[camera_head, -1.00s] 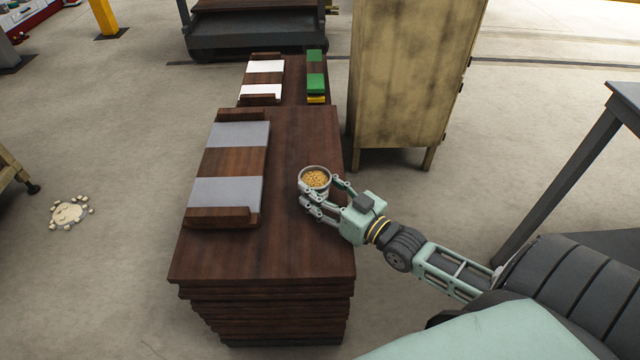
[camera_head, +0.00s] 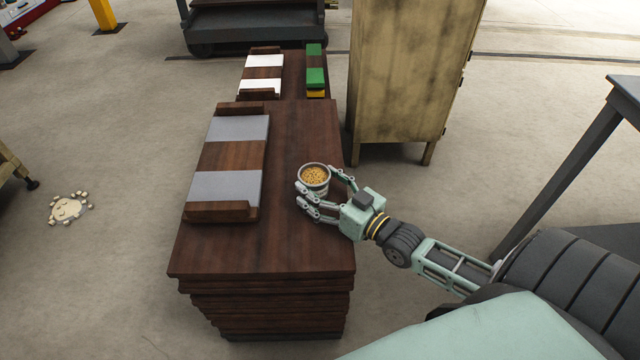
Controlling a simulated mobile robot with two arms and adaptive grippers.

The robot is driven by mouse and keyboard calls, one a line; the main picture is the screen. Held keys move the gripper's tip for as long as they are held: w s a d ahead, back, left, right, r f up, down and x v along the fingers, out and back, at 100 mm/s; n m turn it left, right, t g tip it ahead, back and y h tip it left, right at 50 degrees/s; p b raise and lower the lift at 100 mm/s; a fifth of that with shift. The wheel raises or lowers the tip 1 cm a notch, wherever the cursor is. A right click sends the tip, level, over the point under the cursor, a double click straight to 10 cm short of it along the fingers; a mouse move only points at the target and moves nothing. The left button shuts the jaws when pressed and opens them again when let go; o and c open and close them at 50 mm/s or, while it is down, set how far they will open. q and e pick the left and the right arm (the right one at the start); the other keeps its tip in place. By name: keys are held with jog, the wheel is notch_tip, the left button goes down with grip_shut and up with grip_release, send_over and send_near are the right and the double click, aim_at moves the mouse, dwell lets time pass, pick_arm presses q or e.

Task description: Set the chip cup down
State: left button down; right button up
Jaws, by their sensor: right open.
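The chip cup (camera_head: 314,176) is a small light-coloured cup filled with golden-brown chips. It stands upright at the right side of the dark wooden board stack (camera_head: 262,255), and appears to rest on its top. My right gripper (camera_head: 324,194) comes in from the right. Its fingers are open around the cup, on its near-left and far-right sides. The fingers hide part of the cup's lower side, and I cannot tell whether they touch it. My left gripper is not in view.
A wooden tray with grey bands (camera_head: 231,188) lies on the stack's left part. Behind are a white-banded tray (camera_head: 265,60) and green blocks (camera_head: 315,78). A worn cabinet (camera_head: 405,90) stands behind right, and a dark table (camera_head: 626,92) at right. The stack's front top is clear.

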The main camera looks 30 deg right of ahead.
jog(key=shift+r, duration=0.1)
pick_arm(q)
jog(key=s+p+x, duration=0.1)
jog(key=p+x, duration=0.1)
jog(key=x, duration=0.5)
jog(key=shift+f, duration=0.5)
pick_arm(e)
jog(key=v, duration=1.2)
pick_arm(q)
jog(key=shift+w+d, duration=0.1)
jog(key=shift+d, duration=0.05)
